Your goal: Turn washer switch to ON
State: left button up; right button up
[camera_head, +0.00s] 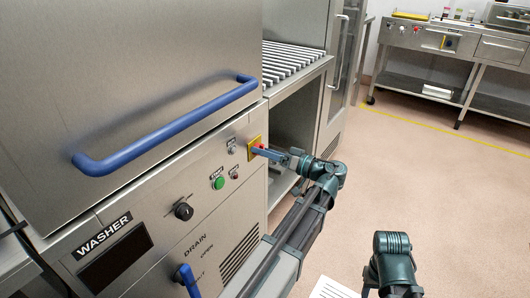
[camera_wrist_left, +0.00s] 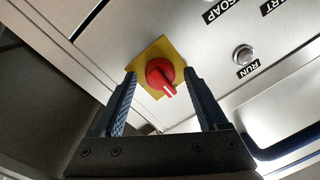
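The washer switch is a red rotary knob (camera_wrist_left: 160,76) with a white mark, on a square yellow plate (camera_wrist_left: 146,58) in the left wrist view. In the head view the yellow plate (camera_head: 251,154) is at the right end of the washer's front panel. My left gripper (camera_head: 266,153) is at the plate, mostly hiding the knob. In the left wrist view its two dark fingers (camera_wrist_left: 160,73) are apart, one on each side of the knob. A gap shows between each finger and the knob. Only part of my right arm shows, at the bottom right of the head view.
A blue door handle (camera_head: 165,128) juts out above. A lower blue handle (camera_head: 187,279) is by the drain label. Open floor lies right.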

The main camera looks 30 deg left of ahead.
pick_arm(q)
grip_shut()
jog(key=shift+m, duration=0.3)
jog(key=shift+s+f+m+t+y+b, duration=0.15)
jog(key=shift+m+t+b, duration=0.3)
jog(key=shift+m, duration=4.05)
jog(key=shift+w+m+t+y+b, duration=0.1)
jog(key=shift+m+t+y+b, duration=0.25)
jog(key=shift+m, duration=4.15)
jog(key=shift+o, duration=0.3)
grip_release()
